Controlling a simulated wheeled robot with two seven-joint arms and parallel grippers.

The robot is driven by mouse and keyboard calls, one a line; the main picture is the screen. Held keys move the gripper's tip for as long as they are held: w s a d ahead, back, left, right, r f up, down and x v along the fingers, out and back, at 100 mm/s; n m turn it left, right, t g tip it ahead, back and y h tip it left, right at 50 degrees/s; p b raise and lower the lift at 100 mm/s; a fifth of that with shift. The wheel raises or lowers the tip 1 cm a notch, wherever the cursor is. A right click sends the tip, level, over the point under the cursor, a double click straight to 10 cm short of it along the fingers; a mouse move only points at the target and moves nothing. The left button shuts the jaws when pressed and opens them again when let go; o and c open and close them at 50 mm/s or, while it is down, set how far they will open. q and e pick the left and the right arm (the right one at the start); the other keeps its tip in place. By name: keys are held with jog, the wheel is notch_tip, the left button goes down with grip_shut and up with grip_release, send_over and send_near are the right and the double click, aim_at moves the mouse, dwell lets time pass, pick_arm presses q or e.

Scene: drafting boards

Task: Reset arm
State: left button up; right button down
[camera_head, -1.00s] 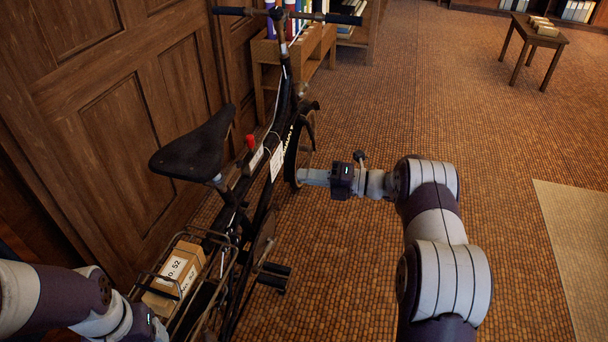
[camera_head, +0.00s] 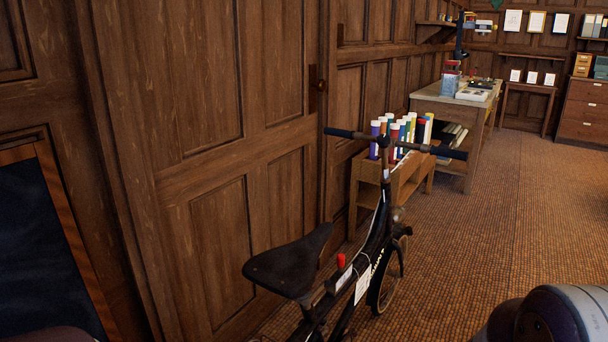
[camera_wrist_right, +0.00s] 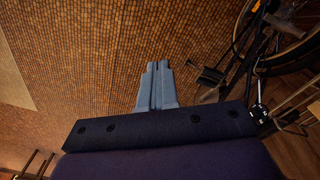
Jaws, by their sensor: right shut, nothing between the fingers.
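My right gripper (camera_wrist_right: 157,72) shows in the right wrist view with its two grey fingers pressed together and nothing between them. It hangs over bare tiled floor, apart from the bicycle wheel (camera_wrist_right: 285,32) at the upper right of that view. In the head view only a rounded part of my right arm (camera_head: 548,318) shows at the bottom right corner; the right gripper is out of that picture. My left gripper is not in either view.
A black bicycle (camera_head: 375,255) stands beside the wood-panelled wall (camera_head: 215,190). Behind it are a low wooden rack (camera_head: 362,190) with colourful tubes and a workbench (camera_head: 428,103). The tiled floor (camera_head: 480,220) on the right is clear.

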jog(key=s+a+r, duration=0.3)
pick_arm(q)
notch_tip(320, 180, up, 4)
jog(key=p, duration=0.3)
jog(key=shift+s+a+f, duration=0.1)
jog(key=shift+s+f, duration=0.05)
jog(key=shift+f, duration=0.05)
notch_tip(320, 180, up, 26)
jog(key=p, duration=2.6)
jog(key=shift+p, duration=0.35)
pick_arm(e)
notch_tip(320, 180, up, 31)
jog(key=a+t, duration=0.1)
jog(key=shift+w+a+f+n, duration=0.15)
jog(key=shift+w+f+n, duration=0.05)
jog(key=shift+w+n, duration=0.2)
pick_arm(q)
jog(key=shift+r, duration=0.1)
